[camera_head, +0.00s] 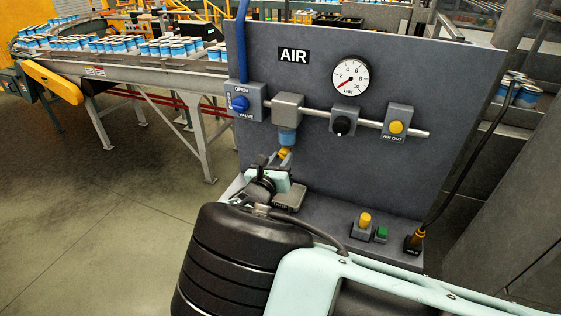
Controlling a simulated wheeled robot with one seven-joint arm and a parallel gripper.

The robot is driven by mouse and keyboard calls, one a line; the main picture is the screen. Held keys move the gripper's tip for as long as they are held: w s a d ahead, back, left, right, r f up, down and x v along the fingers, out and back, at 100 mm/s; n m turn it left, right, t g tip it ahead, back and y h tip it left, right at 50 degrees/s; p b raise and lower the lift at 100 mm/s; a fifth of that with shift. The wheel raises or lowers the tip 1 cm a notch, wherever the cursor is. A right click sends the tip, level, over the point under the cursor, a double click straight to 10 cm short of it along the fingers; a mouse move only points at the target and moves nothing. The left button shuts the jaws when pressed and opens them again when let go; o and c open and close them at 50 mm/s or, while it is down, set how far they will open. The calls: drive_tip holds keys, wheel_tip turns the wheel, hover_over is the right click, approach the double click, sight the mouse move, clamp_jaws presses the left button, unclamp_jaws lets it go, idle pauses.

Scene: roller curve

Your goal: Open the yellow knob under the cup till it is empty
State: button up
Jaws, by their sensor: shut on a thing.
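The cup (287,137) hangs under a grey block on the air pipe of the upright panel. Blue shows in its lower part; the exact liquid level is too small to tell. The yellow knob (285,152) sits directly under the cup, partly hidden by my gripper. My gripper (282,160) reaches up from below and is shut on the yellow knob. Its fingertips are small and partly hidden by my own wrist.
A small grey tray (291,198) lies below the cup on the panel's ledge. The panel bears a blue valve knob (239,103), gauge (350,76), black knob (342,125) and yellow AIR OUT button (396,127). A conveyor with blue-white cans stands behind left.

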drive_tip(key=shift+m+b, duration=1.35)
drive_tip(key=shift+m, duration=0.55)
drive_tip(key=o, duration=1)
drive_tip(key=shift+s, duration=0.1)
drive_tip(key=p+v, duration=0.2)
drive_tip(key=v, duration=1.5)
drive_tip(key=shift+s+a+p, duration=0.1)
drive_tip(key=shift+s+p, duration=0.05)
drive_tip(key=shift+p, duration=0.2)
drive_tip(key=shift+c, duration=0.4)
